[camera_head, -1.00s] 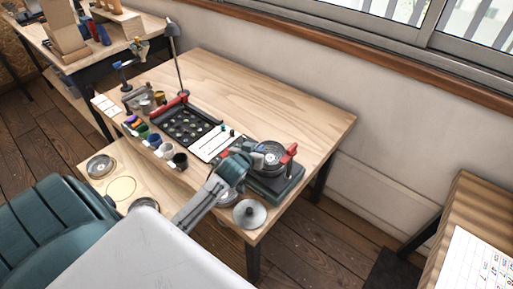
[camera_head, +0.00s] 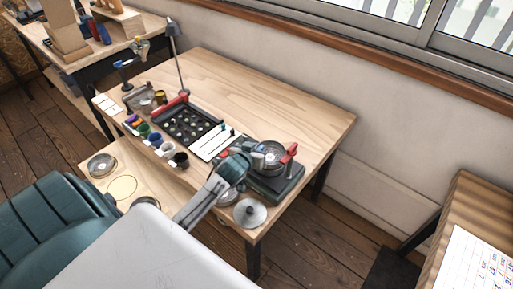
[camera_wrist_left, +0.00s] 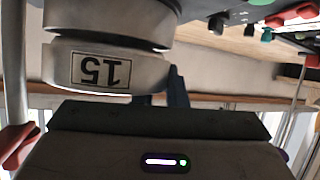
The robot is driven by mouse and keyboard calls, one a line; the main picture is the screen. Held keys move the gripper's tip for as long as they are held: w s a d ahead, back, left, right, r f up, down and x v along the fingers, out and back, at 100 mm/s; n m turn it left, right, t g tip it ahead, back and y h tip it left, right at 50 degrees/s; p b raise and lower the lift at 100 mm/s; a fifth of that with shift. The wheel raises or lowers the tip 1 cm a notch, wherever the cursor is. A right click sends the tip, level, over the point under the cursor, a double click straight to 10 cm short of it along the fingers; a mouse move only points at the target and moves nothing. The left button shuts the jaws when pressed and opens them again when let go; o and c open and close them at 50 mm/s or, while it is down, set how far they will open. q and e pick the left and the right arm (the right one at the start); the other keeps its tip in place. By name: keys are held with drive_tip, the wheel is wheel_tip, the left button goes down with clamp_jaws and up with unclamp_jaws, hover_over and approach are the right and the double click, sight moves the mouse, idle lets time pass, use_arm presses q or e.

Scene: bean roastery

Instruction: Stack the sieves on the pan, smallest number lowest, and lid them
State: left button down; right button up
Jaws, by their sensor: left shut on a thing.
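My left gripper (camera_head: 257,156) is shut on a metal sieve ring marked 15 (camera_wrist_left: 102,69), with the number upside down in the left wrist view. Another metal ring (camera_wrist_left: 110,22) lies directly against it in that view; whether they are fully seated I cannot tell. In the head view the round stack (camera_head: 271,152) is over the dark base with red clamps (camera_head: 277,183). The grey lid with a knob (camera_head: 250,213) lies at the table's near edge. A metal sieve (camera_head: 101,164) lies at the left, and another round piece (camera_head: 228,197) is partly hidden by my arm. My right gripper is out of view.
A black tray (camera_head: 190,124) with small round items, a white card (camera_head: 213,142) and several coloured cups (camera_head: 155,140) stand left of the base. A lamp (camera_head: 178,60) rises behind them. An outlined circle (camera_head: 122,187) is empty. The table's far right is clear.

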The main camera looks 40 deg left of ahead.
use_arm(q)
drive_tip(key=shift+f, duration=0.45)
drive_tip(key=c, duration=1.7)
unclamp_jaws()
drive_tip(key=shift+c, duration=0.2)
drive_tip(key=shift+p+v, duration=0.55)
drive_tip(key=shift+v, duration=0.35)
drive_tip(key=p+v, duration=0.5)
drive_tip(key=v, duration=0.4)
drive_tip(key=shift+p, duration=0.3)
drive_tip(key=shift+s+d, duration=0.1)
